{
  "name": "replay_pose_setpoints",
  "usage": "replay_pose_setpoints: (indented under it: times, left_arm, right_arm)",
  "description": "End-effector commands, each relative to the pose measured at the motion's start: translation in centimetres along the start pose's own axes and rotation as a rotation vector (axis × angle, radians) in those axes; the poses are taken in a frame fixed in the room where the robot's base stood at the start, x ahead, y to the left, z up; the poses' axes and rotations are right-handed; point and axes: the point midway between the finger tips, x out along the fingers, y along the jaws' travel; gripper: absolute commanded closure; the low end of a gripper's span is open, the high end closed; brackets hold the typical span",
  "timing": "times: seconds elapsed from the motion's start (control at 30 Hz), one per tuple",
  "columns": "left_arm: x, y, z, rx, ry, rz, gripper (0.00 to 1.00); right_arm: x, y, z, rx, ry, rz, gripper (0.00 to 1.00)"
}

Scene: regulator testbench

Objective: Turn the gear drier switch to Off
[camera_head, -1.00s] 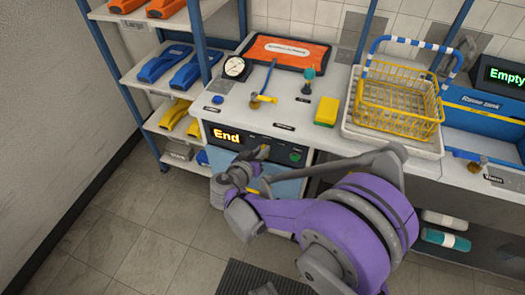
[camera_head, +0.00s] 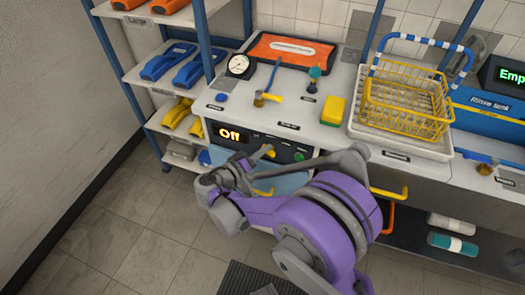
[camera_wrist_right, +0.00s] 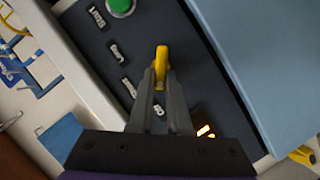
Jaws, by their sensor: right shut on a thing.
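The gear drier panel (camera_head: 222,133) is a dark strip on the front of the white bench, and its lit display (camera_head: 230,134) reads "Off". The yellow switch (camera_head: 264,151) sits on this panel, right of the display. In the right wrist view, the yellow switch (camera_wrist_right: 161,62) stands between the fingertips of my right gripper (camera_wrist_right: 159,78), which is shut on it. In the head view my right gripper (camera_head: 250,162) is at the panel, partly hidden by its own wrist. My left gripper is not in view.
A green button (camera_head: 299,156) is right of the switch; it also shows in the wrist view (camera_wrist_right: 121,6). A yellow basket (camera_head: 405,108), a yellow-green sponge (camera_head: 333,111) and a gauge (camera_head: 240,66) stand on the bench. A shelf with coloured parts (camera_head: 162,62) is at left.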

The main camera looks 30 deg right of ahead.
Motion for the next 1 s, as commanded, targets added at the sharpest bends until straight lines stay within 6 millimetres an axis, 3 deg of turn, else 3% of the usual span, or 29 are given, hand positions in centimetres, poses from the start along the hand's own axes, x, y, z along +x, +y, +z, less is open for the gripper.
replay_pose_setpoints:
  times: [0.43, 0.47, 0.6, 1.0]
  left_arm:
    - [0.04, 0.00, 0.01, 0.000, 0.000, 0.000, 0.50]
    - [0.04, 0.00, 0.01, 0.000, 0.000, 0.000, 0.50]
    - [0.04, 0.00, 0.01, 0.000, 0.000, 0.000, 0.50]
    - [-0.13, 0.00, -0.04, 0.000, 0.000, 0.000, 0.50]
  right_arm:
    - [-0.02, -0.03, 0.00, -0.009, 0.000, 0.003, 1.00]
    - [-0.02, -0.03, 0.00, -0.009, 0.000, 0.003, 0.78]
    - [-0.01, -0.03, 0.00, -0.008, 0.000, 0.003, 0.54]
    - [-0.87, -0.03, -0.07, -0.008, 0.002, 0.001, 0.54]
